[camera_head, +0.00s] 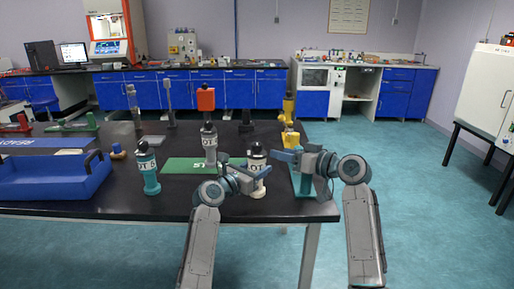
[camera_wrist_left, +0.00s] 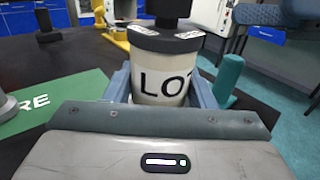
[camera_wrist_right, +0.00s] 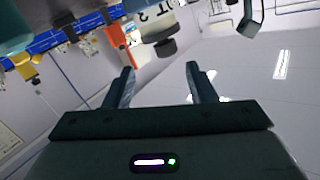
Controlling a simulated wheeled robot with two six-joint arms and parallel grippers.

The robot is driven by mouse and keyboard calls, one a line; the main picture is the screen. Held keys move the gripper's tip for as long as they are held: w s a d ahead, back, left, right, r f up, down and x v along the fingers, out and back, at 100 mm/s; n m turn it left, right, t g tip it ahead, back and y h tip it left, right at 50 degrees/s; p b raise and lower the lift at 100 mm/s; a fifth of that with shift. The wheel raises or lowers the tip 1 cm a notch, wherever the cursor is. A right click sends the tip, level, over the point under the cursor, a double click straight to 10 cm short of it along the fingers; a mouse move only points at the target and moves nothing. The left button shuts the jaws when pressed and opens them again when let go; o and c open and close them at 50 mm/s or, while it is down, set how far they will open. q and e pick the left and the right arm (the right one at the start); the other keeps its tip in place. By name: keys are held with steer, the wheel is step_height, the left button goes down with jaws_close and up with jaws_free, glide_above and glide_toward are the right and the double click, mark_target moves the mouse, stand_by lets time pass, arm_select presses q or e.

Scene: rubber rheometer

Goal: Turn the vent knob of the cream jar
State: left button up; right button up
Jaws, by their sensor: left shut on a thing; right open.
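The cream jar (camera_head: 256,163) stands upright at the front of the black table, with a black knob on top. In the left wrist view its body (camera_wrist_left: 158,82) carries black "LO" lettering, and the knob is cut off at the top edge. My left gripper (camera_head: 250,180) is shut on the jar's body, one finger on each side (camera_wrist_left: 160,92). My right gripper (camera_head: 284,155) is open and empty, to the right of the knob. In the right wrist view a jar with "T 2" lettering, seemingly the cream one, and its dark knob (camera_wrist_right: 166,46) appear upside down beyond the open fingers (camera_wrist_right: 160,75).
A blue tray (camera_head: 50,180) lies far left. A teal post (camera_wrist_left: 228,74) stands close right of the cream jar. A yellow object (camera_head: 290,137) is behind.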

mark_target(260, 150)
steer(key=w+a+n, duration=0.1)
steer(key=w+a, duration=0.1)
steer(key=w+a+n, duration=0.1)
steer(key=a, duration=0.2)
steer(key=w+a+n+t, duration=0.1)
steer(key=w+a, duration=0.1)
steer(key=a, duration=0.1)
steer(key=shift+w+f+y, duration=0.3)
steer(key=shift+w, duration=0.05)
steer(key=c, duration=1)
steer(key=shift+o, duration=0.2)
steer(key=shift+a, duration=0.1)
steer(key=shift+m+t+h, duration=2.2)
steer(key=shift+m+h, duration=0.1)
steer(key=shift+h, duration=0.5)
